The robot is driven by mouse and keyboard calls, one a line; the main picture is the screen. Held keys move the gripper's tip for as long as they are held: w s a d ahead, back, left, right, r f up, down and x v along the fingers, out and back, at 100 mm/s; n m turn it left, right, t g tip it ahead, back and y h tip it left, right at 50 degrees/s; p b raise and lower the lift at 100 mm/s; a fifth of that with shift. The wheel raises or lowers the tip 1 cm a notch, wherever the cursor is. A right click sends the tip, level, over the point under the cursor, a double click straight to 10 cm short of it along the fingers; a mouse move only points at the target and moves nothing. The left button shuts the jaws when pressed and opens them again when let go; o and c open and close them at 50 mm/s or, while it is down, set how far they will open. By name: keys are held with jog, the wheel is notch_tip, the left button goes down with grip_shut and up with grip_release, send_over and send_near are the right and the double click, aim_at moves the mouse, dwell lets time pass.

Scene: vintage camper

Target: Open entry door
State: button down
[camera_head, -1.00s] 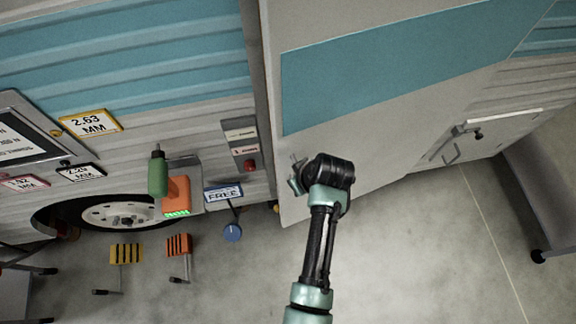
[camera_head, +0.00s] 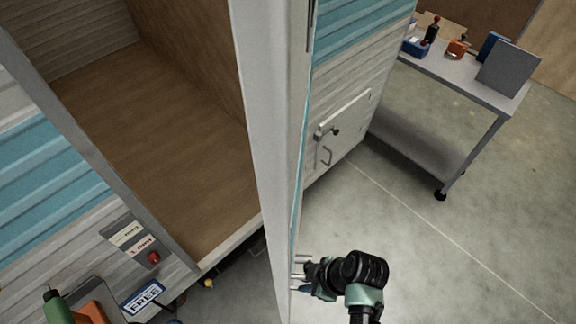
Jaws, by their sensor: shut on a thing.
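The entry door (camera_head: 262,130) of the camper stands swung open and shows nearly edge-on, pale grey with a blue band on its outer face. The doorway to its left is uncovered, and the brown wooden floor (camera_head: 165,135) inside shows. My gripper (camera_head: 301,274) is at the outer face of the door, low down near its free edge, shut on the door's handle. The handle is small and mostly hidden by my gripper.
A grey wheeled table (camera_head: 462,82) with tools and boxes stands at the right. A small hatch (camera_head: 342,125) is on the camper wall behind the door. A switch panel (camera_head: 138,243) is left of the doorway. Concrete floor is clear at the lower right.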

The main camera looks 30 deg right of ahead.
jog(key=shift+s+f, duration=0.2)
jog(key=shift+s, duration=0.3)
jog(key=c, duration=0.9)
grip_release()
jog(key=shift+s, duration=0.15)
jog(key=shift+r, duration=0.15)
jog(key=shift+d, duration=0.15)
jog(key=shift+d+r, duration=0.1)
jog(key=shift+r, duration=0.1)
jog(key=b+v, duration=0.1)
jog(key=v, duration=1.1)
jog(key=shift+r+b, duration=0.2)
jog(key=shift+b, duration=0.1)
